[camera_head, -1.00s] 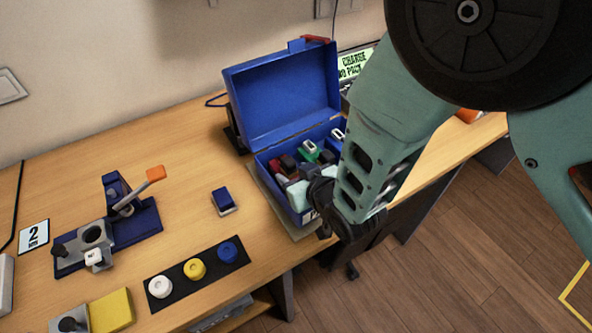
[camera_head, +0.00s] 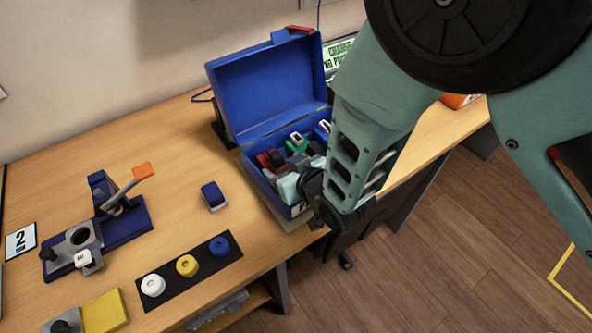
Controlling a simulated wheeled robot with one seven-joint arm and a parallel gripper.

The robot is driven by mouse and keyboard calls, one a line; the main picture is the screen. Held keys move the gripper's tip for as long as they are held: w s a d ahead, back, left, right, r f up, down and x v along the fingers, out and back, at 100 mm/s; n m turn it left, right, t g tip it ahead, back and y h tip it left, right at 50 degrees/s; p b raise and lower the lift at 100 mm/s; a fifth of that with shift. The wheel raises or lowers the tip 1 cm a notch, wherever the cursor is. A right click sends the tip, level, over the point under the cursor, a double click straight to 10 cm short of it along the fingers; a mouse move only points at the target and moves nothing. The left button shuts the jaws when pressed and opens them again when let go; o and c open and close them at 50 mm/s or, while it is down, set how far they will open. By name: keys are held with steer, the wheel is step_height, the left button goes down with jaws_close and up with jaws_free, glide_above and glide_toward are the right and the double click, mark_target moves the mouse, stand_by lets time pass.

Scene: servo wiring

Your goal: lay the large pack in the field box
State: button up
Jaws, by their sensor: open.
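The field box (camera_head: 230,126) is a blue toolbox at the back of the table, its lid up and its inside filled with mixed items. My gripper (camera_head: 316,214) is at the box's front right corner, partly hidden behind my own arm. Its fingers point down and I see nothing held between them. I cannot tell if they touch the box. A small blue block with a pale base (camera_head: 214,196) lies on the table left of the box. I cannot tell whether this or something in the box is the large pack.
A blue fixture with an orange-tipped lever (camera_head: 124,222) stands at the left. A black strip (camera_head: 205,272) holds white, yellow and blue round pieces near the front edge. A yellow block (camera_head: 105,311) is at front left. The wood between block and fixture is clear.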

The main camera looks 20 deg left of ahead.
steer(key=shift+s+a+r+p, duration=0.1)
steer(key=shift+s+r+p, duration=0.1)
steer(key=shift+p, duration=0.1)
steer(key=p+v, duration=0.6)
steer(key=v, duration=1.1)
steer(key=shift+f, duration=0.2)
steer(key=shift+d, duration=0.25)
